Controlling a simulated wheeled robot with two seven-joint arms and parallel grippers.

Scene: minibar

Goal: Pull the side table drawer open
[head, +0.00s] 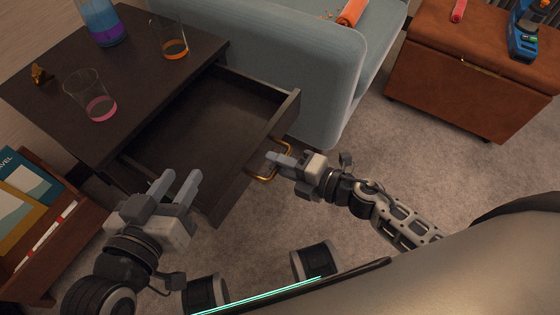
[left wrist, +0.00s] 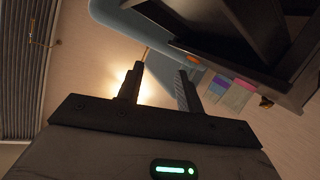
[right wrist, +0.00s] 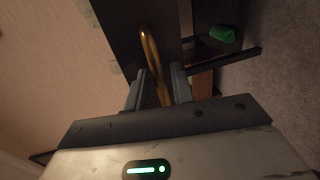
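The dark side table (head: 130,55) stands at the upper left. Its drawer (head: 200,125) is pulled well out towards me and looks empty inside. The brass handle (head: 264,178) is on the drawer's front. My right gripper (head: 278,160) is at the handle, with its fingers close together around the bar. In the right wrist view the handle (right wrist: 152,55) runs between the two fingers. My left gripper (head: 175,185) is open and empty, in front of the drawer's left part. In the left wrist view its fingers stand apart with nothing between them.
Glasses with orange (head: 174,48) and pink (head: 101,108) contents and a blue-purple bottle (head: 103,25) stand on the tabletop. A blue-grey sofa (head: 290,60) is close beside the drawer's right. A magazine rack (head: 75,235) is at left. A brown ottoman (head: 450,60) is at upper right.

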